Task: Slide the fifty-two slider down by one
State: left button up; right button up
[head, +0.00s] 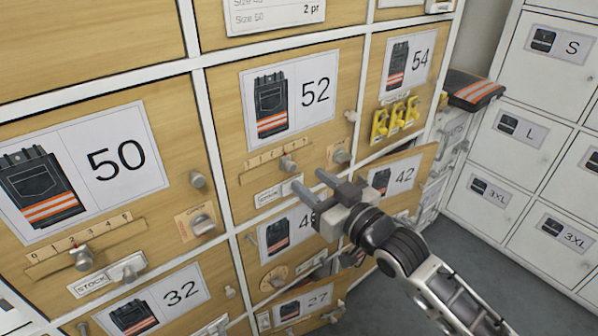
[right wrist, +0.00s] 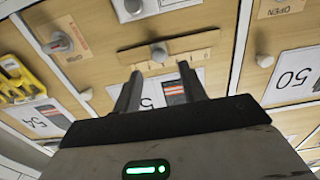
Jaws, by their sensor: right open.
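The fifty-two slider is a grey round knob (head: 288,162) on a wooden scale strip (head: 262,163) under the 52 label (head: 289,92). It stands right of the strip's middle; the digits are too small to read surely. The right wrist view, upside down, shows the knob (right wrist: 158,54) on its strip, just beyond my fingertips. My right gripper (head: 311,182) is open and empty, in front of the cabinet, just below and right of the knob in the head view. The gap between its fingers (right wrist: 159,75) lines up with the knob, apart from it. My left gripper is not in view.
The 50 door (head: 101,162) has a similar slider (head: 82,257) and a turn knob (head: 204,224). The 42 door (head: 400,177) stands out behind my right gripper. White lockers (head: 533,139) stand at the right.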

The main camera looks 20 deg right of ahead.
aim_at(294, 168)
jog(key=shift+x, duration=2.4)
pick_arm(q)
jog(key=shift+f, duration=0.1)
pick_arm(e)
grip_shut()
jog(key=shift+s+a+r+p, duration=0.1)
jog(key=shift+s+a+p, duration=0.1)
jog(key=shift+a+p, duration=0.3)
jog(key=shift+s+a+r+p, duration=0.1)
jog(key=shift+s+a+p, duration=0.1)
jog(key=shift+a+p, duration=0.25)
jog(key=shift+a+f, duration=0.15)
jog(key=shift+a, duration=0.2)
jog(key=shift+f, duration=0.1)
grip_release()
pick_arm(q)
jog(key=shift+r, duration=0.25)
